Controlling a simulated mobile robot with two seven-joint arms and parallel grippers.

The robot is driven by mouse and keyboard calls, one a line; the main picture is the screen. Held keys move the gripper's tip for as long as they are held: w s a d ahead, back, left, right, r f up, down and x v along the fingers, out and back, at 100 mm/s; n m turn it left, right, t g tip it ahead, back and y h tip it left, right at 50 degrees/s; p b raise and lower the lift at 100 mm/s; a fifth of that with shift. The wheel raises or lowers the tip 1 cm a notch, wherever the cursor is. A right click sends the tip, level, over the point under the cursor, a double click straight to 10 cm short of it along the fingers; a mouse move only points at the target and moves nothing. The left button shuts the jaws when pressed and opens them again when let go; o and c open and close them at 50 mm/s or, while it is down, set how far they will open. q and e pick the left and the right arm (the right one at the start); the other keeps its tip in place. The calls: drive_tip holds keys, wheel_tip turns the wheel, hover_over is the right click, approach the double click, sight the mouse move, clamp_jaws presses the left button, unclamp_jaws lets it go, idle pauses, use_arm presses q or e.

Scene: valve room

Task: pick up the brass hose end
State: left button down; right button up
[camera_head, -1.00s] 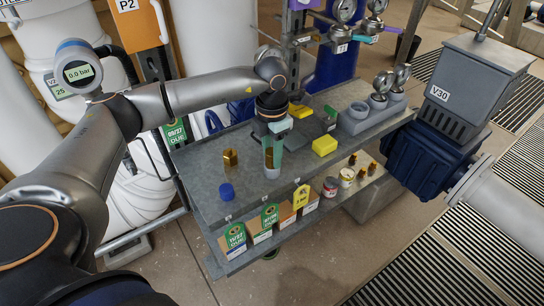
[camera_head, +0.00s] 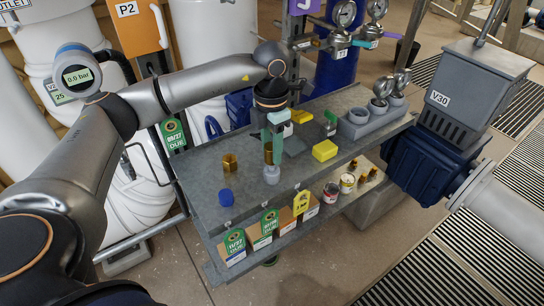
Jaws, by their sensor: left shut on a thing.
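My left gripper (camera_head: 271,150) reaches down over the middle of the grey bench top (camera_head: 208,190). Its pale green fingers are shut on a brass-coloured piece (camera_head: 268,154), mostly hidden by the fingers. A light grey rounded part (camera_head: 271,175) shows at the fingertips; I cannot tell whether it belongs to the held piece or stands on the bench. A second brass piece (camera_head: 230,163) stands upright on the bench to the left, apart from the gripper. My right gripper is not in view.
A blue cap (camera_head: 226,197) sits near the bench's left front. Yellow blocks (camera_head: 324,151) and a grey holder (camera_head: 362,122) stand to the right. The lower shelf carries tagged boxes (camera_head: 302,207), tins (camera_head: 330,192) and small brass parts. Gauges rise behind.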

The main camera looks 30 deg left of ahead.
use_arm(q)
drive_tip(key=s+d+r+b, duration=0.1)
drive_tip(key=s+d+r, duration=0.3)
drive_tip(key=s+r, duration=0.5)
drive_tip(key=s, duration=0.3)
drive_tip(key=shift+s+d, duration=0.2)
drive_tip(key=shift+d, duration=0.2)
drive_tip(key=c, duration=1)
unclamp_jaws()
drive_tip(key=c, duration=0.6)
drive_tip(key=c, duration=1.6)
unclamp_jaws()
